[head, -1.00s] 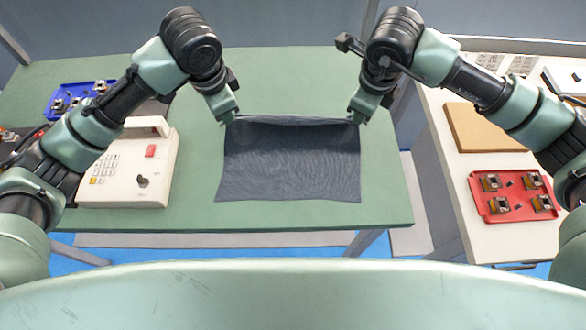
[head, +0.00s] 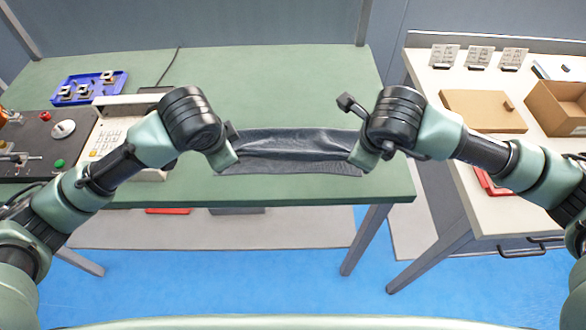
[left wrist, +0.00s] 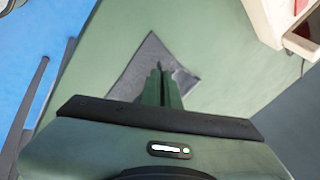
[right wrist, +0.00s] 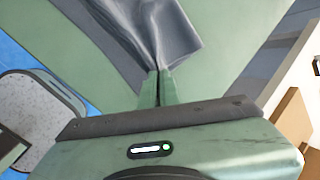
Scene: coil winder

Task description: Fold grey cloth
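The grey cloth (head: 292,143) lies on the green table (head: 300,85) near its front edge, doubled over with wrinkles between my grippers. A strip of its lower layer shows in front of the fold. My left gripper (head: 232,163) is at the cloth's left side; in the left wrist view its fingers (left wrist: 160,75) are together on the cloth (left wrist: 150,65). My right gripper (head: 358,158) is at the right side; in the right wrist view its fingers (right wrist: 158,76) pinch the gathered cloth (right wrist: 150,30). Whether the held edge touches the layer below is unclear.
A white keypad device (head: 105,140) and a dark panel with buttons (head: 40,145) stand at the left, with a blue tray (head: 90,88) behind. At the right, a white table holds a brown board (head: 480,110) and an open cardboard box (head: 562,105). The green table behind the cloth is clear.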

